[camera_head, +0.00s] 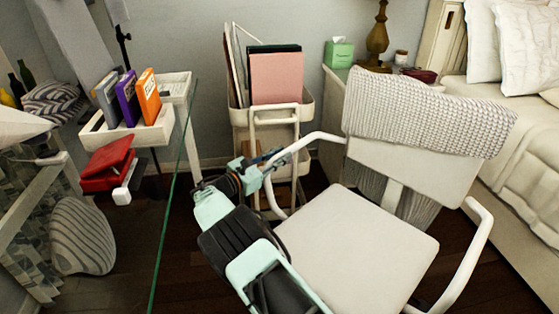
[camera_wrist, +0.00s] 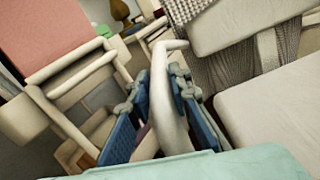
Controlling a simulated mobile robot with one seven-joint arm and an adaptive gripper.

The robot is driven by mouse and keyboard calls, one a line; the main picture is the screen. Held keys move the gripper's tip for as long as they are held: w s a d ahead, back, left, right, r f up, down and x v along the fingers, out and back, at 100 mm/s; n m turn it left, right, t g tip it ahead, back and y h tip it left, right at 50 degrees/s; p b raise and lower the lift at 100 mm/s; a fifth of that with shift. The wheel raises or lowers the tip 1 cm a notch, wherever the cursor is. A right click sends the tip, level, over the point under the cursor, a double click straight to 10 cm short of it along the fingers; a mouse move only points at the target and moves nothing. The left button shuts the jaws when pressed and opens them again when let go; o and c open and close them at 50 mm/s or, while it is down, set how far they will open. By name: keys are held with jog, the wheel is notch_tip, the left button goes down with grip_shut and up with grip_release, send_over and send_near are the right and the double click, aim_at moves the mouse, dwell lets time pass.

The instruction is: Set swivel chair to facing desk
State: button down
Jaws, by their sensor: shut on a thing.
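The white swivel chair (camera_head: 355,250) stands right of centre, with a knitted grey blanket (camera_head: 425,115) draped over its backrest. Its backrest is on the far side, and its seat opens toward the bottom of the head view. My gripper (camera_head: 262,168) is shut on the chair's left armrest (camera_head: 318,137), near its front bend. In the wrist view, the blue finger pads of my gripper (camera_wrist: 160,100) lie on both sides of the white armrest (camera_wrist: 167,95). The glass desk (camera_head: 165,235) is at the left, its green edge running beside my arm. The chair's base is mostly hidden.
A white cart (camera_head: 306,110) with a pink folder (camera_head: 276,78) stands behind the armrest, close to my gripper. The bed (camera_head: 530,160) is close on the chair's right. A nightstand (camera_head: 335,80) stands behind. Dark floor (camera_head: 190,290) shows between desk and chair.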

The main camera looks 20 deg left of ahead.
jog(key=shift+w+d+m+g+h+b, duration=0.2)
jog(key=shift+w+h, duration=0.1)
jog(key=shift+w, duration=0.2)
jog(key=shift+w+d+m+g+h+b, duration=0.1)
jog(key=shift+w+m+h, duration=0.15)
jog(key=shift+w, duration=0.25)
jog(key=shift+w+d, duration=0.1)
jog(key=shift+w, duration=0.05)
jog(key=c, duration=1.8)
grip_release()
jog(key=shift+o, duration=0.2)
jog(key=v, duration=1.2)
